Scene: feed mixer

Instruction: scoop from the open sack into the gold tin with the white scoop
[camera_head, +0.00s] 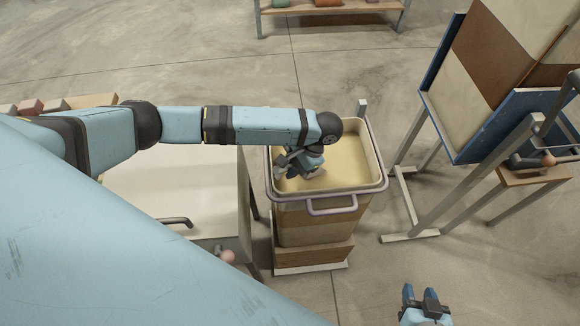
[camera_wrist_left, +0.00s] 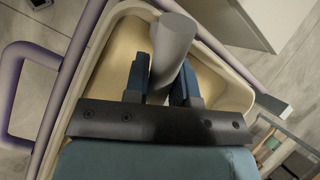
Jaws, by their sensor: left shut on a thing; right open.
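An open-topped tub (camera_head: 297,222) with a cream rim, brown and tan bands and a lavender rail stands at the centre, with pale yellow inside. Its cream wall also shows in the left wrist view (camera_wrist_left: 222,84). My left gripper (camera_head: 303,168) is over the tub's opening, tilted down. It is shut on a pale grey cylindrical piece (camera_wrist_left: 172,45), seen between the blue fingers, probably the white scoop's handle; the bowl is not clear. My right gripper (camera_head: 421,296) is open and empty at the bottom, apart from the tub. I cannot identify the sack or the gold tin surely.
A pale cabinet (camera_head: 185,190) with a dark handle is left of the tub, under my left arm. A blue-framed stand (camera_head: 440,100) holding a brown and tan striped container is on the right. A low bench (camera_head: 335,8) is at the back. Floor between them is clear.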

